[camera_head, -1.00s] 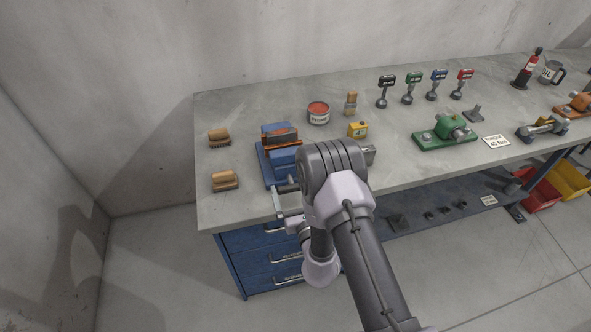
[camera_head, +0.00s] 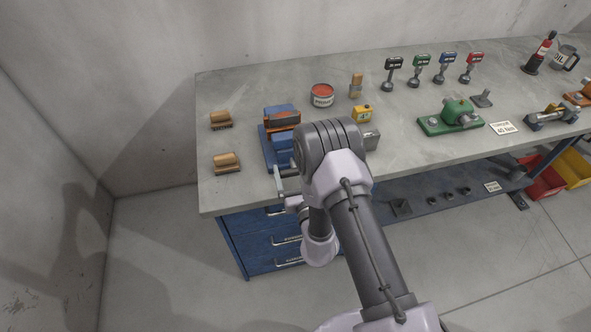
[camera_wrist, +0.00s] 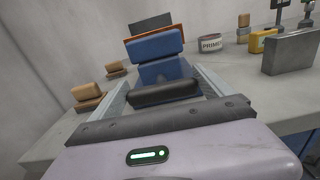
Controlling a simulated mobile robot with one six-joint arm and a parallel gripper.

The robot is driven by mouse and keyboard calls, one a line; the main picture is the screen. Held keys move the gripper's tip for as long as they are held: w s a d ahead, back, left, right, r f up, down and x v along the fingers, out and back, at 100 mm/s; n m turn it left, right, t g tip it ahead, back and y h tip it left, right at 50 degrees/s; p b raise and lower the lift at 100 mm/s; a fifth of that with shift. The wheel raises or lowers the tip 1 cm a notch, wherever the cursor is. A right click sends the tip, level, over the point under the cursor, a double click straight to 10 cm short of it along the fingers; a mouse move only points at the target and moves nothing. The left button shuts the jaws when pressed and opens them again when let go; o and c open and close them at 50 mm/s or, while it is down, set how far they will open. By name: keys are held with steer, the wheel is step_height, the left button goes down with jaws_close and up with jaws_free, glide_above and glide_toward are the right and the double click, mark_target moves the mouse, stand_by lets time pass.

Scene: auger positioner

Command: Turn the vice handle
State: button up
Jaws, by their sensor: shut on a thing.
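The blue vice (camera_head: 270,150) stands at the left front edge of the bench, with a dark, orange-edged piece (camera_head: 283,119) between its jaws. The vice (camera_wrist: 160,58) is straight ahead in the wrist view. Its black handle bar (camera_wrist: 163,90) lies across the space between my two grey fingers. My gripper (camera_wrist: 165,84) is shut on this handle, one finger on each side. In the head view my gripper (camera_head: 284,180) is at the front of the vice, just off the bench edge, and my arm hides most of the handle.
Two wooden-backed brushes (camera_head: 227,160) lie left of the vice. A green clamp-like device (camera_head: 452,116) is farther right. Blue drawers (camera_head: 262,245) are below.

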steer(key=m, duration=0.5)
steer(key=shift+w+d, duration=0.1)
steer(key=shift+d, duration=0.1)
steer(key=shift+d+f+m+p, duration=0.1)
steer(key=shift+m+p, duration=0.25)
steer(key=shift+m, duration=1.55)
steer(key=o, duration=1.1)
steer(key=shift+w, duration=0.1)
steer(key=shift+f, duration=0.1)
